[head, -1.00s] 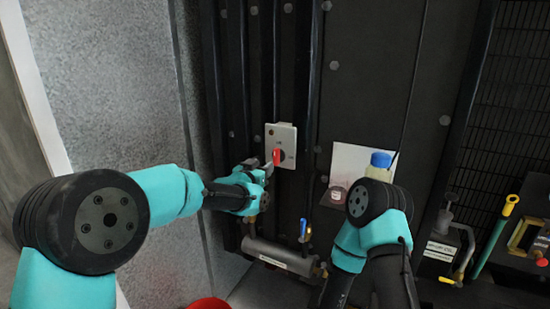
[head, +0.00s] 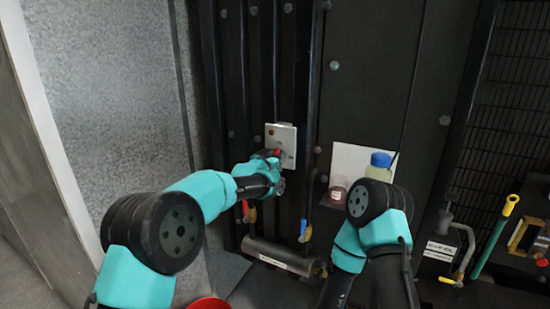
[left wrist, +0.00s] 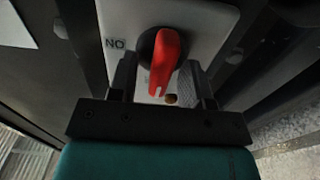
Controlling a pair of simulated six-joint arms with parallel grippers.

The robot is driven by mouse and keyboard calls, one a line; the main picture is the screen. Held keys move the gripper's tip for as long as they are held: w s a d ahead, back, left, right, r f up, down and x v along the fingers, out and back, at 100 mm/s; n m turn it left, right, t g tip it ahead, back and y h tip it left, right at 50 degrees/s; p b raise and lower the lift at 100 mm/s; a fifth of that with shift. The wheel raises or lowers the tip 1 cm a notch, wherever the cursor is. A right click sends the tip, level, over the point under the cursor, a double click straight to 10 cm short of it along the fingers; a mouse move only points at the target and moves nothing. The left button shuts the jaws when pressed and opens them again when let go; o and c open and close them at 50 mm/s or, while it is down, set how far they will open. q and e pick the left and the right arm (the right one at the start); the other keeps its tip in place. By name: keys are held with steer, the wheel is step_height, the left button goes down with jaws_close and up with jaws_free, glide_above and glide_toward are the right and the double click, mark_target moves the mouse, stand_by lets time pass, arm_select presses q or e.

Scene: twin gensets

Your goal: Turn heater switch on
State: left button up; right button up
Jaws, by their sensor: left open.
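The heater switch is a red rotary handle (head: 277,152) on a pale plate (head: 287,136) fixed to the dark panel. In the left wrist view the red handle (left wrist: 165,62) points down the picture, slightly tilted, on a black round base. A label beside it reads "NO" in this view, probably "ON" upside down. My left gripper (left wrist: 163,82) is open, with one finger on each side of the handle. I cannot tell whether either finger touches it. In the head view the left gripper (head: 274,160) covers the lower part of the switch. My right gripper is not in view.
Below the left gripper are a red valve lever (head: 246,209), a blue valve lever (head: 302,228) and a horizontal cylinder (head: 280,256). A blue-capped bottle (head: 380,166) and a small jar (head: 338,193) stand to the right, partly near my right arm. Vertical pipes flank the switch.

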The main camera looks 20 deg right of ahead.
arm_select(q)
steer(key=shift+c, duration=0.3)
jaws_close()
steer(key=shift+m, duration=0.4)
steer(key=m, duration=0.4)
steer(key=shift+s+d, duration=0.1)
steer(key=shift+s, duration=0.05)
steer(key=m, duration=0.4)
steer(key=shift+d+f+m, duration=0.1)
steer(key=shift+m, duration=0.3)
steer(key=m, duration=0.4)
steer(key=shift+s+f, duration=0.1)
steer(key=shift+f, duration=0.05)
steer(key=shift+d+f+m, duration=0.1)
steer(key=shift+f+m, duration=0.05)
steer(key=shift+m, duration=2.05)
